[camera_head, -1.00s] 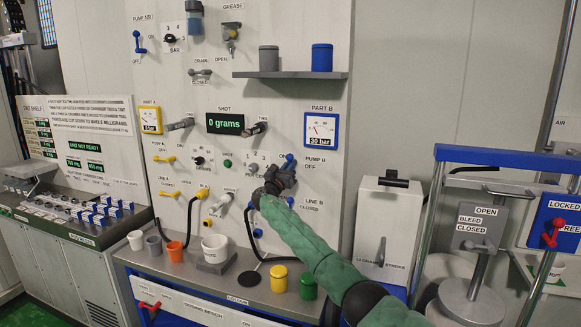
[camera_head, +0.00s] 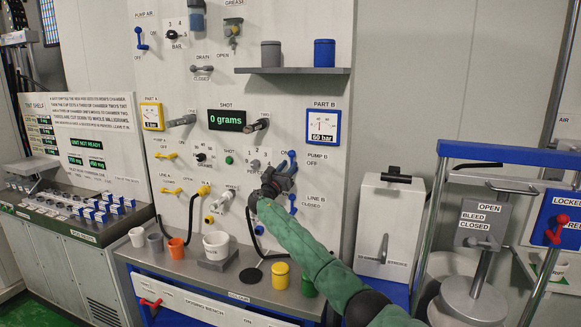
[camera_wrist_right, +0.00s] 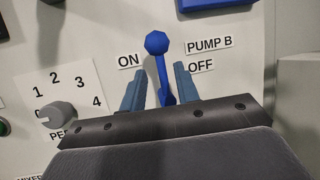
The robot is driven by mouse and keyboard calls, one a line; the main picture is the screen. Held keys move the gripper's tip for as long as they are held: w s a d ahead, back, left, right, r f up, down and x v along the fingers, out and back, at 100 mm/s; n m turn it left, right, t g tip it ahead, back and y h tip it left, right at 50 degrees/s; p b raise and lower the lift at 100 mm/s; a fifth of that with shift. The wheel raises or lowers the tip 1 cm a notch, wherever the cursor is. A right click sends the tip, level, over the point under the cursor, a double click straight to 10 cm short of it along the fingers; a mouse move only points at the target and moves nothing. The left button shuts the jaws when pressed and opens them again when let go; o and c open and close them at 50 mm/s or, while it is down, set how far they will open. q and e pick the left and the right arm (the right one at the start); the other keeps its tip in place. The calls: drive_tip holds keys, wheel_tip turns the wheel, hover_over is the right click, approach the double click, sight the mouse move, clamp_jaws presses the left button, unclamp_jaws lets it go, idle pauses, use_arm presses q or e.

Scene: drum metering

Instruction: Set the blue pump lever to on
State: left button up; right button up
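The blue pump lever (camera_head: 292,156) is on the panel beside the PUMP B label, right of the middle. In the right wrist view the lever (camera_wrist_right: 156,45) points up with its knob leaning slightly left, between the ON and OFF labels. My right gripper (camera_head: 284,172) is at the panel just below the knob. In the wrist view its blue-grey fingers (camera_wrist_right: 159,84) stand apart on either side of the lever's lower shaft. The right finger is close to the shaft; I cannot tell whether it touches. My left gripper is not in view.
The PART B gauge (camera_head: 322,126) above reads 60 bar. A numbered dial knob (camera_wrist_right: 58,115) is left of the gripper. Another blue lever, at LINE B (camera_head: 292,203), is below. Yellow (camera_head: 280,275) and green (camera_head: 308,284) pots stand on the bench beneath my arm.

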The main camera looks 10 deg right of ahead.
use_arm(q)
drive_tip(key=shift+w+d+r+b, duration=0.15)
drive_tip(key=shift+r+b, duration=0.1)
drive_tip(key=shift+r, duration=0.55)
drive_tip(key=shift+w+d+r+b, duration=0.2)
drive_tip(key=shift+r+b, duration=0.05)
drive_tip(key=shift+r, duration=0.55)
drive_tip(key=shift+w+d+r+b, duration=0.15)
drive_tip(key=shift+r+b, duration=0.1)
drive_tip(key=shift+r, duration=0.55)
use_arm(e)
drive_tip(key=shift+v, duration=2.45)
drive_tip(key=shift+f, duration=0.1)
